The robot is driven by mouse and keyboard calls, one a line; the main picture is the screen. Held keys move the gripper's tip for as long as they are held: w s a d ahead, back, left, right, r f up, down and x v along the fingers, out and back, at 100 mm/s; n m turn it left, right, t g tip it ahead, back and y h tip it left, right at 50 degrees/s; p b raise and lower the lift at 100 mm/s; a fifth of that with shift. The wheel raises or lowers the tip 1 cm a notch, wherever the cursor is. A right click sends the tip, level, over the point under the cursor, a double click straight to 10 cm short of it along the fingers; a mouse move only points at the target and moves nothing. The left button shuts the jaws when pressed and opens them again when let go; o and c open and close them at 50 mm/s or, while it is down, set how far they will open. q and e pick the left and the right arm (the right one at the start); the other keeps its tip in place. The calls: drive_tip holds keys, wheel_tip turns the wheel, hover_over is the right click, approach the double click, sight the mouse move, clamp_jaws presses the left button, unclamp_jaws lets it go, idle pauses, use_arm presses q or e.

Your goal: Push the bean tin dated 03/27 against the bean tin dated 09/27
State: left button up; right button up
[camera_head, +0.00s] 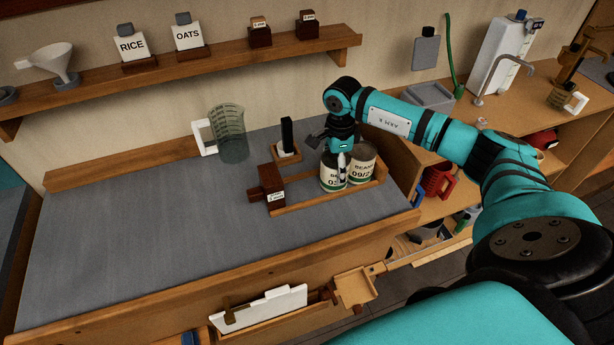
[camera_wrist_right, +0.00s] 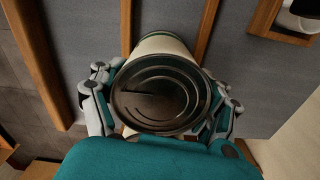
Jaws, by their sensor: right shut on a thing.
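The bean tin dated 03/27 (camera_head: 328,181) stands upright between two low wooden rails on the grey-topped bench; only "03" of its date shows. The bean tin dated 09/27 (camera_head: 367,163) stands upright just to its right, its label reading "09/2". They look side by side, but I cannot tell whether they touch. My right gripper (camera_head: 341,168) comes down from above and is shut on the 03/27 tin. In the right wrist view the held tin's ridged metal lid (camera_wrist_right: 160,92) sits between the fingers. My left gripper is not in view.
A dark red labelled block (camera_head: 267,185) stands at the left end of the rails (camera_head: 310,197). Behind are a black upright piece on a wooden base (camera_head: 287,152) and a clear measuring jug (camera_head: 231,135). The bench's left side (camera_head: 130,230) is clear.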

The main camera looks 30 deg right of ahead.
idle(0.8)
drive_tip(key=o, duration=1.3)
drive_tip(key=shift+o, duration=0.2)
wheel_tip(320, 180, up, 12)
